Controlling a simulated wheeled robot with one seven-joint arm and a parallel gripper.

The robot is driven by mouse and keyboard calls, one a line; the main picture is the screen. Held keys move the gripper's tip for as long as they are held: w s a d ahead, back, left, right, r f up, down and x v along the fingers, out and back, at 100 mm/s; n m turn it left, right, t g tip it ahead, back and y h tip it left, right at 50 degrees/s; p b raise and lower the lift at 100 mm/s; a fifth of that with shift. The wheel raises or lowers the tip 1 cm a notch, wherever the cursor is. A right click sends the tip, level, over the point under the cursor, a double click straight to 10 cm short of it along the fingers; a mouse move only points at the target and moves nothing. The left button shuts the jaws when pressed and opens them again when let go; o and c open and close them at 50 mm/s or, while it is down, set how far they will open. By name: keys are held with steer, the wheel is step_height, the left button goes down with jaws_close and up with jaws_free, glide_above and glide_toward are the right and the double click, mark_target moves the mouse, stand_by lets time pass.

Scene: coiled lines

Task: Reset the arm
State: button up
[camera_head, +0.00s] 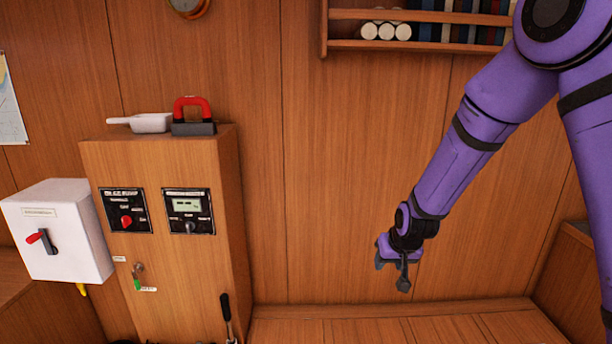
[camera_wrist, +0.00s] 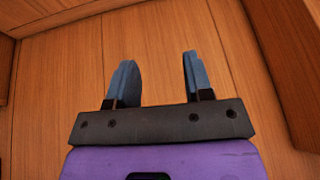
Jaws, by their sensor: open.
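My purple arm (camera_head: 455,145) reaches down from the upper right in the head view. My gripper (camera_head: 392,272) hangs at its end, in front of the wood-panelled wall and above the low wooden ledge. In the wrist view my gripper (camera_wrist: 157,78) shows two blue-grey fingers spread well apart. Nothing is between the fingers, and only bare wood shows beyond them.
A wooden cabinet (camera_head: 165,265) with two black panels stands at left, with a white scoop (camera_head: 150,123) and a red-handled block (camera_head: 193,115) on top. A white switch box (camera_head: 72,258) is beside it. A shelf (camera_head: 400,45) holds rolls and books. The middle wall is clear.

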steer(key=s+d+f+v, duration=0.1)
steer(key=s+v, duration=0.1)
steer(key=v, duration=1)
steer(key=s+d+f+v, duration=0.1)
steer(key=d+v, duration=0.1)
steer(key=v, duration=0.9)
steer(key=s+d+r, duration=0.2)
steer(key=s+r, duration=0.2)
steer(key=s, duration=0.6)
steer(key=s+d+r+h, duration=0.1)
steer(key=s+r, duration=0.3)
steer(key=s, duration=0.6)
steer(key=shift+s+d+r, duration=0.15)
steer(key=shift+s+d, duration=0.25)
steer(key=shift+d, duration=0.2)
